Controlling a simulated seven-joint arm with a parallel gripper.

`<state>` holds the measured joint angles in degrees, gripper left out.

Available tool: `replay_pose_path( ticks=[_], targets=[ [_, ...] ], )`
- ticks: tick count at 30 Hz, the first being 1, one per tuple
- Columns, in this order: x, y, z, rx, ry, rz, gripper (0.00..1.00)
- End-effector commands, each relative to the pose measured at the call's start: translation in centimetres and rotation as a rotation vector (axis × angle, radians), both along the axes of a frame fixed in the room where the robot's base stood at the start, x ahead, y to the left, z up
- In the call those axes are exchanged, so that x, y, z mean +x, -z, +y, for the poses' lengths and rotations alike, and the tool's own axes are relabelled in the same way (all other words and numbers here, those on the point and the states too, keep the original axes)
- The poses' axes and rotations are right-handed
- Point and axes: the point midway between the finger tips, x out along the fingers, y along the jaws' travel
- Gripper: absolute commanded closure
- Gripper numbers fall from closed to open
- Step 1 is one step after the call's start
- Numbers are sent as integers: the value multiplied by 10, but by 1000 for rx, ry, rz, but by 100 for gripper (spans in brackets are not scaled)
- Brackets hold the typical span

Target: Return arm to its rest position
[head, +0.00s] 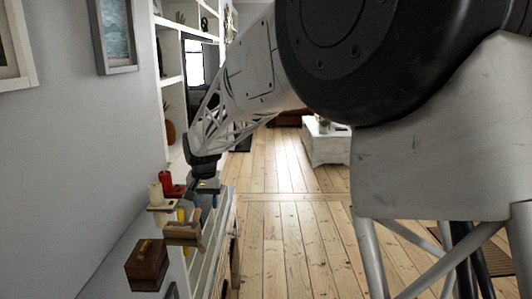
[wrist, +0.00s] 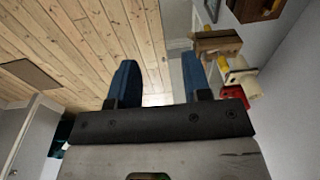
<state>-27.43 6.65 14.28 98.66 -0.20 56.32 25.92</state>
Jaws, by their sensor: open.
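My gripper (head: 205,194) is at the end of my arm, left of centre in the head view, above or beside the top of a low white shelf unit (head: 206,266). In the wrist view its two blue fingers (wrist: 161,82) are wide apart with nothing between them, only floorboards and a bit of pale furniture behind. My arm reaches from the upper right down to the gripper and hides part of the room.
On the shelf unit stand a brown wooden box (head: 147,262), a wooden holder (head: 184,233), a cream cylinder (head: 156,194) and a red object (head: 171,184), close to the gripper. The wall (head: 70,150) is left. Floorboards (head: 295,240) right of the shelf are clear.

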Motion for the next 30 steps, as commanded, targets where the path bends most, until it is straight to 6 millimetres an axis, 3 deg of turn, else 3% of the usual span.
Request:
replay_pose_path(
  ticks=[3,15,30],
  targets=[
    [-17,-17,-37,4,6,-13,56],
    [-84,-54,-142,6,16,-47,56],
    [-190,-71,-250,1,31,-91,56]
  ],
)
